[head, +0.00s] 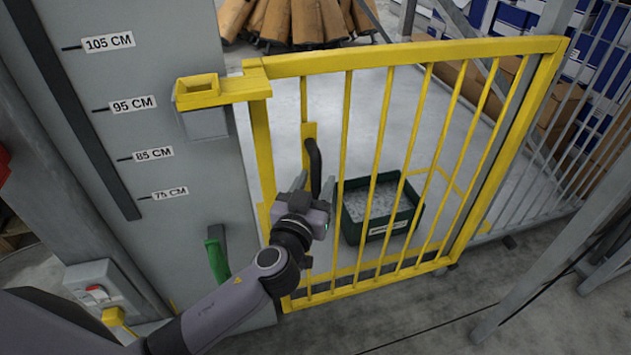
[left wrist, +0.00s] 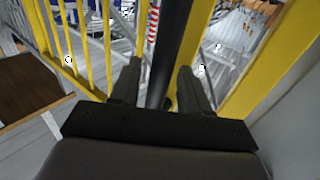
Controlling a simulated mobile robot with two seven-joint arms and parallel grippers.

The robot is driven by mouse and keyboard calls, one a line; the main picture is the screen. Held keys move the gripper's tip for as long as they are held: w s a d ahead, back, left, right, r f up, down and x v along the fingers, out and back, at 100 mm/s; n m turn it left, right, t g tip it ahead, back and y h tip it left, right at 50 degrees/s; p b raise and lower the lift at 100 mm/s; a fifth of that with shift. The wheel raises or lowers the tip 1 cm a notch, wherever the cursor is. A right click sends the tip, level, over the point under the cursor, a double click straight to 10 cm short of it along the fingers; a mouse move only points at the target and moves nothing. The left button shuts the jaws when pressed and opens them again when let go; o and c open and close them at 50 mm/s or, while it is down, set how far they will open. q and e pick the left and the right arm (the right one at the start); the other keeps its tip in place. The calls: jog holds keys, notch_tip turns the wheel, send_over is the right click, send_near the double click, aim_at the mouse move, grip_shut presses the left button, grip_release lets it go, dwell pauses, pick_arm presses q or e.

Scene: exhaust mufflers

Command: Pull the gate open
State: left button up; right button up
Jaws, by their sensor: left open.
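The yellow barred gate (head: 345,130) stands upright, with its top rail reaching the yellow latch box (head: 197,90) on the grey wall panel. A black curved handle (head: 314,160) is on the gate's left side. My left gripper (head: 316,187) is at the handle's lower part. In the left wrist view my gripper (left wrist: 160,85) is open, and the dark handle bar (left wrist: 172,45) runs between its two fingers. I cannot tell whether either finger touches it. My right gripper is not in view.
A dark green crate (head: 380,205) with pale contents stands on the floor behind the gate. A green lever (head: 217,255) is on the wall panel at left. Grey fencing (head: 560,160) continues to the right. Bare floor (head: 430,310) lies in front of the gate.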

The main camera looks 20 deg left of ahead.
pick_arm(q)
jog(key=shift+w, duration=0.3)
grip_shut()
